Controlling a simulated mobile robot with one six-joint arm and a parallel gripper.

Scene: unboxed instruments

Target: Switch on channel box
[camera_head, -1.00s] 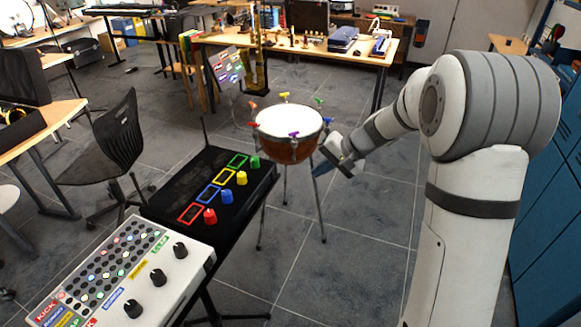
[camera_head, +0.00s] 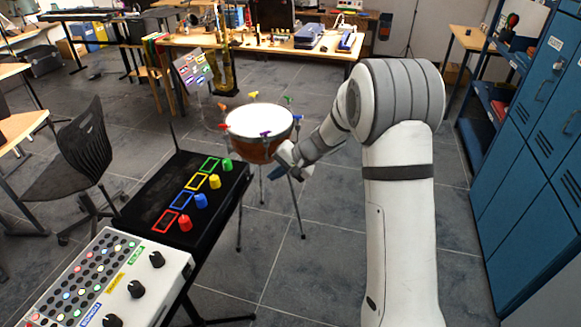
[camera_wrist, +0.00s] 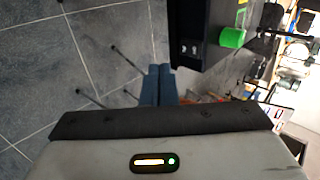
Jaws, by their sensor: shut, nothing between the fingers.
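The black box (camera_head: 148,200) with red, blue, yellow and green knobs and matching coloured outlines stands at lower left in the head view; I take it as the channel box. In the wrist view its dark side (camera_wrist: 187,20) shows at top centre, with small switch-like parts (camera_wrist: 190,47) on it and the green knob (camera_wrist: 232,38) to their right. My gripper (camera_head: 287,157) is right of the box, apart from it and in front of the drum. Its blue fingers (camera_wrist: 158,84) are together and empty in the wrist view, below the switch-like parts.
A drum (camera_head: 258,122) on thin legs stands just behind my gripper. A white box with black knobs (camera_head: 115,285) is at lower left. A chair (camera_head: 75,160) is left, blue lockers (camera_head: 535,150) right.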

